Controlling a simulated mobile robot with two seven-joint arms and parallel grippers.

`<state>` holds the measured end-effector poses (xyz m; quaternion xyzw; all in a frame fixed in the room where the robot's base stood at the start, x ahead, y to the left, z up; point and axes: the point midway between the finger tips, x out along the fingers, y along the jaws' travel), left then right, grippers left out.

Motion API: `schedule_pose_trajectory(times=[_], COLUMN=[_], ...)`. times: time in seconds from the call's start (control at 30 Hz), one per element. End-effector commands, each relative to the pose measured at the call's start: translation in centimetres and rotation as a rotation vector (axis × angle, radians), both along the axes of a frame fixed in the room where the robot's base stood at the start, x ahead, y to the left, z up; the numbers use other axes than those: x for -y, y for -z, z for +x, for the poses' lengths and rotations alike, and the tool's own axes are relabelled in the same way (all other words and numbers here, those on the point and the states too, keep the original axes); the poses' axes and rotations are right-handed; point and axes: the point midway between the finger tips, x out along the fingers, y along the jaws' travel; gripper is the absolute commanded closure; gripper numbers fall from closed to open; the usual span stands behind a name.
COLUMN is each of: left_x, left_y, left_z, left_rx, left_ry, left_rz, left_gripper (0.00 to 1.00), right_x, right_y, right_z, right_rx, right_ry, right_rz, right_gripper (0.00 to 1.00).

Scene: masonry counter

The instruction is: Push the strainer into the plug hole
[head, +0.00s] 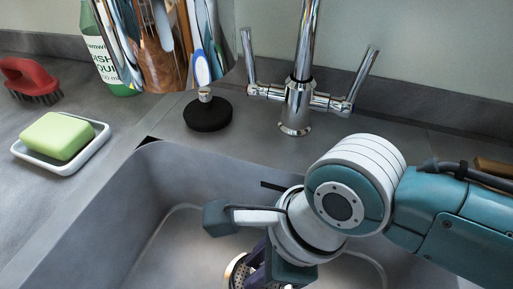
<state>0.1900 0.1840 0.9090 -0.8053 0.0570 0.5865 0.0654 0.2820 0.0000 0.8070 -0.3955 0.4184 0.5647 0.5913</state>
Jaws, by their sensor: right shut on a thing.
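My right gripper (262,265) reaches down into the grey sink (150,205) from the right. It is shut on the strainer (236,271), a round perforated metal piece with a shiny rim at the bottom edge of the picture. The fingers cover the strainer's right part, and the frame edge cuts off its lower part. The plug hole cannot be made out, so I cannot tell whether the strainer is over it, in it or apart from it. My left gripper is not in view.
A chrome tap (299,95) with two levers stands behind the sink. A black plug (208,113) lies left of it. A green soap (58,136) in a white dish (88,152), a red brush (30,76), a bottle (105,60) and a utensil holder (160,55) stand at left.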

Motion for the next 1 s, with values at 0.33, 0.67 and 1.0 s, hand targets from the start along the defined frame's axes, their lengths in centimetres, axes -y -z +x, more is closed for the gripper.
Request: schedule_pose_trajectory(times=[0.33, 0.67, 1.0], left_x=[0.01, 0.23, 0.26], left_y=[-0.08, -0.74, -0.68], left_z=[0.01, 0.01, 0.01], left_rx=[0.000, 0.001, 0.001], left_ry=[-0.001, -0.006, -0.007], left_rz=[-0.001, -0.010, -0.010], left_gripper=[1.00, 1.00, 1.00], right_x=[-0.01, 0.03, 0.01], right_y=[-0.04, -0.05, -0.01], right_z=[-0.01, -0.03, -0.01], right_rx=[-0.001, -0.001, 0.001], right_ry=[0.000, -0.010, -0.010], right_rz=[0.000, 0.000, 0.000], right_gripper=[1.00, 1.00, 1.00])
